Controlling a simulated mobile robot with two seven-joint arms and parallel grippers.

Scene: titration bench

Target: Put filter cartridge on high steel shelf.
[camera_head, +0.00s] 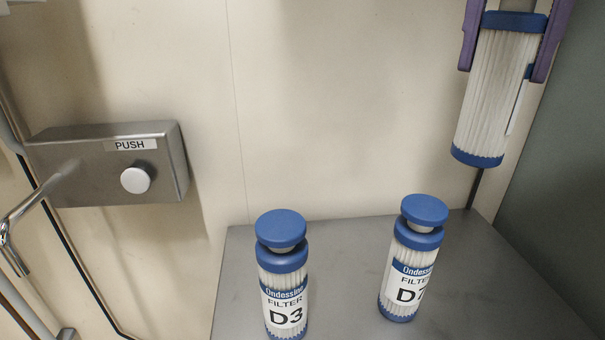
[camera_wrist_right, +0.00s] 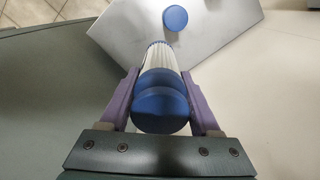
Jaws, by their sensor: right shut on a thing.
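A white pleated filter cartridge (camera_head: 492,95) with blue end caps hangs upright, slightly tilted, at the upper right of the head view. My right gripper (camera_head: 510,50) has its purple fingers on both sides of the cartridge's top and is shut on it. In the right wrist view the gripper (camera_wrist_right: 162,105) grips the cartridge (camera_wrist_right: 160,85) near its blue cap. The cartridge is above a grey steel shelf (camera_head: 345,285), apart from it. Its label is mostly turned away. My left gripper is not in view.
Two similar cartridges stand on the shelf: one marked D3 (camera_head: 285,270) and one with a partly hidden D label (camera_head: 410,265). The shelf's right part is clear. A metal PUSH box (camera_head: 105,165) is on the wall at left. A grey-green panel (camera_head: 560,180) borders the right.

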